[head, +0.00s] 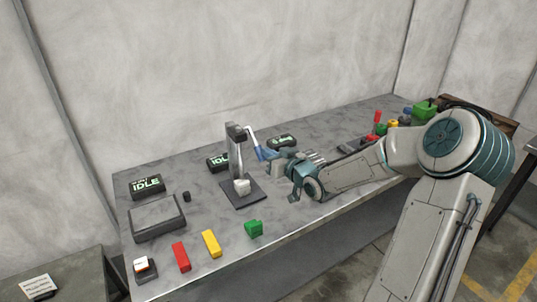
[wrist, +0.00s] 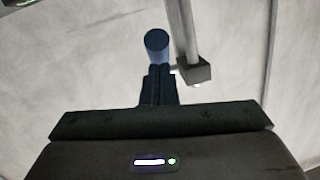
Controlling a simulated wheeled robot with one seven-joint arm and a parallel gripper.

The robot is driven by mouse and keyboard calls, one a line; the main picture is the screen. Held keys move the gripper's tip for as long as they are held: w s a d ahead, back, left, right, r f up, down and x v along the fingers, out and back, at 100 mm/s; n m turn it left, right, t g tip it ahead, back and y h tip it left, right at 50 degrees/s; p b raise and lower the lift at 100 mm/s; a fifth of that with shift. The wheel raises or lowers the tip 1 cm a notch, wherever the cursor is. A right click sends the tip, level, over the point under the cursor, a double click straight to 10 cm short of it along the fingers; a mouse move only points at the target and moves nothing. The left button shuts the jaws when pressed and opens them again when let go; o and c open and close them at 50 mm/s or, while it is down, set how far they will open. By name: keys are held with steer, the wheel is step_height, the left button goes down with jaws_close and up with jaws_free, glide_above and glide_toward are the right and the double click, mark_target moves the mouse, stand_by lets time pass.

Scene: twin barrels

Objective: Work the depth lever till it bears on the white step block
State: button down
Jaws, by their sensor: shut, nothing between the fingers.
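The depth stand (head: 236,160) rises as a grey column from a dark base plate (head: 240,203) on the table. The white step block (head: 242,187) sits on that plate at the foot of the column. The depth lever (head: 251,136) slopes down to the right from the stand's head to a blue grip (head: 263,152). In the wrist view the grip (wrist: 157,42) appears just beyond the fingertips, beside the column (wrist: 184,30) and a dark block (wrist: 194,71). My gripper (wrist: 158,75) is shut and empty, close by the grip; contact is unclear. It also shows in the head view (head: 272,158).
IDLE displays (head: 147,186) stand along the table's back. A grey box (head: 157,218), a red block (head: 181,256), a yellow block (head: 211,243) and a green block (head: 254,229) lie around the stand's left and front. Several coloured items stand at the far right.

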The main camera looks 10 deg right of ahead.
steer(key=shift+w+a+f+b, duration=0.1)
steer(key=shift+w+f+b, duration=0.05)
steer(key=shift+f+b, duration=0.55)
steer(key=r+p+v, duration=0.1)
steer(key=p+v, duration=0.1)
steer(key=v, duration=1.1)
steer(key=shift+r+p, duration=0.3)
steer(key=shift+p, duration=0.1)
steer(key=shift+w, duration=0.15)
